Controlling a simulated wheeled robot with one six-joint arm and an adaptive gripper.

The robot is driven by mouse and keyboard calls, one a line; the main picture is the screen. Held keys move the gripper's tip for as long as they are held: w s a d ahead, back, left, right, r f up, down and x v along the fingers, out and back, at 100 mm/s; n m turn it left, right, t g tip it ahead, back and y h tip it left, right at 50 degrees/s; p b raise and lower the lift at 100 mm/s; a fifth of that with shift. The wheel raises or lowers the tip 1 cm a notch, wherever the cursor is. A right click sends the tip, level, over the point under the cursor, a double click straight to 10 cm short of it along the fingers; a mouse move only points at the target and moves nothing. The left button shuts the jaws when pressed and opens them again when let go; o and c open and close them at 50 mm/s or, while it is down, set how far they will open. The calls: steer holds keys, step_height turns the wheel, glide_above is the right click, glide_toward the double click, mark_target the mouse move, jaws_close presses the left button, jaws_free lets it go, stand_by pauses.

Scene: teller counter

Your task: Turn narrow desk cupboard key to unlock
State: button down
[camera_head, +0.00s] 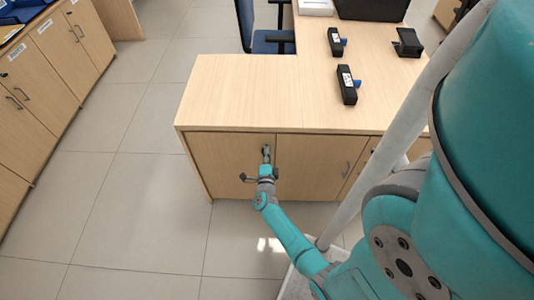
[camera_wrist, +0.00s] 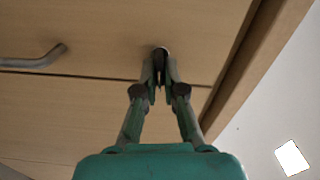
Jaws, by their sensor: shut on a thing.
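The desk cupboard (camera_head: 225,160) is the light wood front under the counter, with its doors closed. My gripper (camera_head: 266,150) is at the upper part of the door front, close to the seam between two doors. In the wrist view my gripper (camera_wrist: 160,62) has its fingertips together at a small round metal lock (camera_wrist: 161,49) close to the door seam. The fingers are shut on the key there, which they mostly hide. I cannot tell the key's turn angle.
A bar handle (camera_wrist: 38,58) sits on the door, left of my fingers in the wrist view. The countertop (camera_head: 250,90) holds black devices (camera_head: 347,85). A blue chair (camera_head: 268,38) stands behind. Cabinets (camera_head: 50,70) line the left, with open tiled floor (camera_head: 130,190) between.

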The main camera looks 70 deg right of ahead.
steer(key=shift+m, duration=0.7)
steer(key=shift+f+m, duration=0.1)
steer(key=shift+m, duration=0.2)
steer(key=c, duration=1.3)
jaws_free()
steer(key=shift+a, duration=0.1)
steer(key=v, duration=1.1)
steer(key=shift+s+a, duration=0.2)
steer(key=shift+a, duration=0.1)
